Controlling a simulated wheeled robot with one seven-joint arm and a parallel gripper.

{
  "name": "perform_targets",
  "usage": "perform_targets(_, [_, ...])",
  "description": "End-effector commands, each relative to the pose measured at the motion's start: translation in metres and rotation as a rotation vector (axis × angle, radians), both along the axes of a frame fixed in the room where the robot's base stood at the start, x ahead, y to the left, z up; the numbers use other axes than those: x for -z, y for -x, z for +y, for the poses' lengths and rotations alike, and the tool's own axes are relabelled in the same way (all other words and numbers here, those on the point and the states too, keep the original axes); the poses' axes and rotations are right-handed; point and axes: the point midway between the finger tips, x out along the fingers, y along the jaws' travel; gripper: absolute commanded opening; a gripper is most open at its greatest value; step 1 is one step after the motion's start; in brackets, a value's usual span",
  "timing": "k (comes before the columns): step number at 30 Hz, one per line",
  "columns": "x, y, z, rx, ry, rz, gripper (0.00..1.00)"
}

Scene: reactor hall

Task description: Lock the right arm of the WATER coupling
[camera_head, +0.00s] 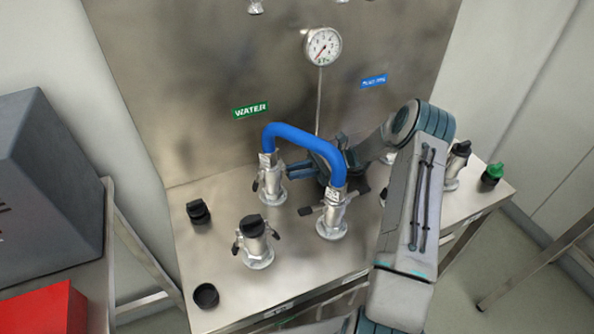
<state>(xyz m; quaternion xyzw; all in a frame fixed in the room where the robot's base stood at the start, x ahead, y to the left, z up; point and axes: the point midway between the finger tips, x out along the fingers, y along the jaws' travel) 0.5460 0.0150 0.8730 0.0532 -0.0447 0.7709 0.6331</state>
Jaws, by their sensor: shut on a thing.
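The WATER coupling (271,188) is a silver fitting standing on the steel bench below the green WATER sign (250,110). One end of the blue hose (296,132) sits upright on it. Its dark left arm (256,184) hangs down close to the body. My gripper (291,172) reaches in from the right, behind the hose's right leg, with its fingers at the right side of the coupling. It is shut on the coupling's right arm, which the fingers mostly hide. I cannot tell that arm's exact angle.
The hose's other end sits on a second coupling (332,219), whose dark arms stick out sideways. A capped fitting (256,243), a black cap (198,212) and a black ring (206,296) stand left and in front. A pressure gauge (323,46) is on the back panel.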

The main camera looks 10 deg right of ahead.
Motion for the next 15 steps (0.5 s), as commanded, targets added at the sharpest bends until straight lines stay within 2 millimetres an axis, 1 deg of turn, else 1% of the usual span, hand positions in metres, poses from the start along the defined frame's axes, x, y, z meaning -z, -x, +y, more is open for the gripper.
perform_targets(4, [0.0018,0.0005,0.0003,0.000,0.002,0.002,0.00])
perform_targets(5, [0.0018,0.0005,0.0003,0.000,0.002,0.002,0.26])
perform_targets(6, [0.0018,0.0005,0.0003,0.000,0.003,0.003,0.37])
perform_targets(7, [0.0017,0.0005,0.0003,0.000,0.002,0.002,0.40])
perform_targets(15, [0.0003,0.0004,0.0003,0.000,0.002,0.001,0.40])
